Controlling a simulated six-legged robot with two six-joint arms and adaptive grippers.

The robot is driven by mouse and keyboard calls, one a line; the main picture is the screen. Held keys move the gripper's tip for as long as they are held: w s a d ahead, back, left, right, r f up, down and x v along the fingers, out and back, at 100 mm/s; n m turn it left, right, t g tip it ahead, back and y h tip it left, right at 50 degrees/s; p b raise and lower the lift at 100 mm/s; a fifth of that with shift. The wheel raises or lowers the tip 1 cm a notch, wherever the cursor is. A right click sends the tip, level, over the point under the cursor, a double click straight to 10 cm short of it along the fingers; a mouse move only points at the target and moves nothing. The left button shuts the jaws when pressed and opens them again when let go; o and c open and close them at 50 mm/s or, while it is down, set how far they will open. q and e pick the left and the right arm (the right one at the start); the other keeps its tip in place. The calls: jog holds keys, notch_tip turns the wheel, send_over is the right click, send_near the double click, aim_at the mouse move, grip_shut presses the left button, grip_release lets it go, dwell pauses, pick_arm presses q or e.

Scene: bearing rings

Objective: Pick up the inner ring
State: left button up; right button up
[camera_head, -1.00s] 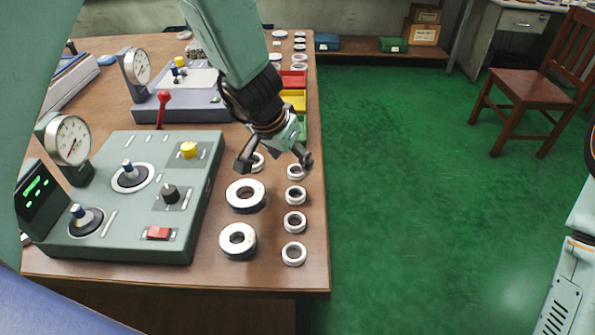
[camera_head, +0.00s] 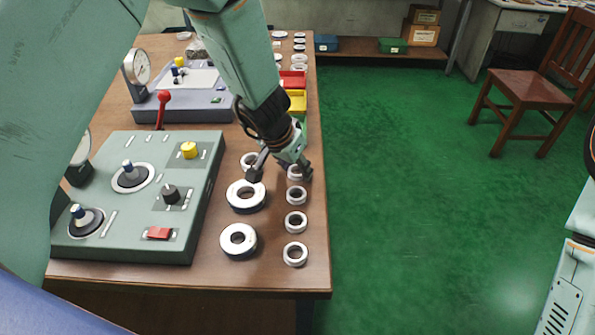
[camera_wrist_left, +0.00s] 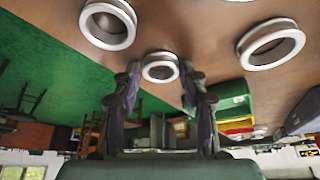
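Small inner rings stand in a column near the table's right edge in the head view: one (camera_head: 296,203), one nearer (camera_head: 295,231) and the nearest (camera_head: 295,263). A farther small ring (camera_head: 293,177) is partly hidden by a finger of my left gripper (camera_head: 280,174). That gripper is open and points down over the far end of the ring rows. In the left wrist view, a ring (camera_wrist_left: 160,79) shows between the two spread fingers (camera_wrist_left: 160,84), beyond their tips, not visibly held. My right gripper is not in view.
Thicker outer rings (camera_head: 246,208) and (camera_head: 238,252) lie left of the small ones. A grey-green control box (camera_head: 140,220) stands farther left. A yellow bin (camera_head: 296,101) and a red bin (camera_head: 293,80) stand behind the gripper. Green floor (camera_head: 420,200) is open to the right.

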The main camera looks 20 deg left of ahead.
pick_arm(q)
jog(key=c, duration=0.7)
